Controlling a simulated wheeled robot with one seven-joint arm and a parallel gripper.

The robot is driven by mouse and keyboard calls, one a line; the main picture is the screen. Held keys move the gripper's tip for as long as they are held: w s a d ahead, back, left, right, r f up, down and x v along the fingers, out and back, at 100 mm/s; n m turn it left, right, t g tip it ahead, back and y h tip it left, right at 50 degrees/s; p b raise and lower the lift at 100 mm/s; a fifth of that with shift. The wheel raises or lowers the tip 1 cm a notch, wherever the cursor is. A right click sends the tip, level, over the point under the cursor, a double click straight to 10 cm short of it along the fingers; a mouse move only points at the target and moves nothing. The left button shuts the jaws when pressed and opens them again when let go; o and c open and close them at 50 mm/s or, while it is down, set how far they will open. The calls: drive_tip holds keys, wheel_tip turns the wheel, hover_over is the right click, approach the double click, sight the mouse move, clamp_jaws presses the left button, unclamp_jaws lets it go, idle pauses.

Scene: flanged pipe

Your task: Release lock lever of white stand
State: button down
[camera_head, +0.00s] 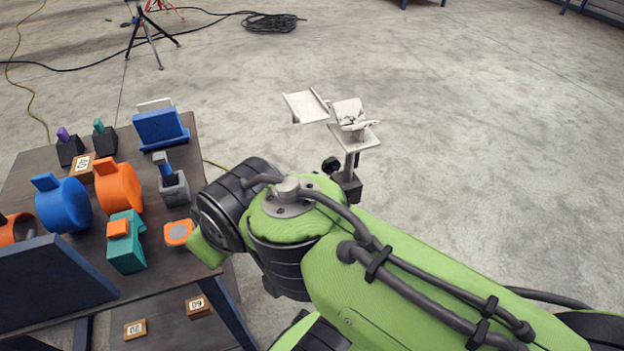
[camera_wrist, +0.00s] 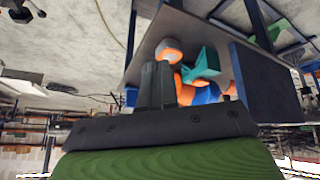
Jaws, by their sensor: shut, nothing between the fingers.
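The white stand (camera_head: 354,137) is on the floor right of the table, with a tilted white top and a plate beside it. A black knob (camera_head: 331,165), which may be its lock lever, sticks out low on the left of its post. The knob is just above my arm in the head view, and my arm hides the stand's foot. In the wrist view, which looks upside down, a dark part at the upper left (camera_wrist: 22,12) may belong to the stand. My gripper (camera_wrist: 155,68) is shut and empty, pointing toward the table side. Its fingers are not visible in the head view.
The table (camera_head: 30,172) at left holds blue and orange rings (camera_head: 63,204), a teal block (camera_head: 126,242), a grey holder (camera_head: 173,188) and a dark panel (camera_head: 50,283). My arm passes close to its right edge. Floor around and right of the stand is clear.

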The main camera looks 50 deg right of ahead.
drive_tip(key=w+d+n+t+h, duration=0.15)
drive_tip(key=w+d, duration=0.35)
drive_tip(key=w, duration=0.5)
drive_tip(key=w+d+n+t+h, duration=0.1)
drive_tip(key=w+d+n, duration=0.1)
drive_tip(key=w+d, duration=0.5)
drive_tip(key=w+d+f+n+t+h, duration=0.2)
drive_tip(key=w+d+f+n+h, duration=0.25)
drive_tip(key=w+d+f, duration=0.9)
drive_tip(key=s+d+f+n+h+p, duration=0.1)
drive_tip(key=s+d+f+n+h, duration=0.15)
drive_tip(key=d+f, duration=0.5)
drive_tip(key=s+d+f+n+h+p, duration=0.1)
drive_tip(key=s+d+f+n+h, duration=0.3)
drive_tip(key=f, duration=0.7)
drive_tip(key=s+a+f+n+t+h, duration=0.2)
drive_tip(key=s+f+n, duration=0.3)
drive_tip(key=s+f, duration=0.9)
drive_tip(key=w+d+r+b, duration=0.2)
drive_tip(key=w+d+r, duration=0.3)
drive_tip(key=d, duration=0.4)
drive_tip(key=shift+w+d+r, duration=0.3)
drive_tip(key=shift+w+r, duration=0.05)
drive_tip(key=shift+w, duration=0.2)
